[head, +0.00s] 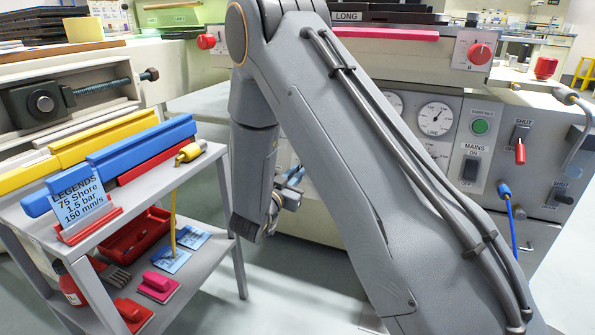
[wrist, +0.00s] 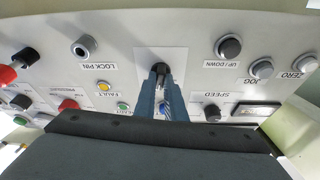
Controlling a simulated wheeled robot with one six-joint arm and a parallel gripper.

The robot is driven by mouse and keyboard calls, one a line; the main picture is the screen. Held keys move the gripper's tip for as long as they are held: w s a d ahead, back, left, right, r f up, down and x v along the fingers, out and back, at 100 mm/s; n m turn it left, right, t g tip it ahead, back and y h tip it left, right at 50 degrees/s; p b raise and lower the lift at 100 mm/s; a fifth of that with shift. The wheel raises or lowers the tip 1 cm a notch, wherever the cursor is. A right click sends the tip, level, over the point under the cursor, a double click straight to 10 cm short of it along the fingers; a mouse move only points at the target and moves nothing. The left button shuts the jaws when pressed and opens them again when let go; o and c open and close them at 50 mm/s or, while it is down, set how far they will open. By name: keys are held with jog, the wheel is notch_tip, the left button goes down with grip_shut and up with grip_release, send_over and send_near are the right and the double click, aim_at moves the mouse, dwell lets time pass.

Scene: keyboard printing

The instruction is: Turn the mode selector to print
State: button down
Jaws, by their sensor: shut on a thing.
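The mode selector (wrist: 159,68) is a small black knob on a pale plate in the middle of the control panel in the wrist view. My gripper (wrist: 163,84) has its blue fingers shut on the knob. The fingers cover much of it, so its pointer direction and mode labels cannot be read. In the head view my gripper (head: 294,176) shows only partly beside my arm, and the selector is hidden.
On the panel, the lock pin knob (wrist: 83,46) sits left of the selector, and the up/down knob (wrist: 229,46) and speed knob (wrist: 212,113) sit right. A grey trolley (head: 215,155) with tools stands left in the head view.

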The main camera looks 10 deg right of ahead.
jog(key=shift+a+m+g+h+p, duration=0.1)
jog(key=shift+m+g+h+p, duration=0.45)
jog(key=shift+m+p, duration=1.2)
jog(key=shift+m+g+h+p, duration=0.15)
jog(key=shift+m+g+p, duration=0.75)
jog(key=shift+m, duration=1.65)
jog(key=c, duration=1.8)
grip_release()
jog(key=shift+a+r, duration=0.1)
jog(key=p+v, duration=0.3)
jog(key=v, duration=0.4)
jog(key=shift+s+a, duration=0.15)
jog(key=shift+s, duration=0.05)
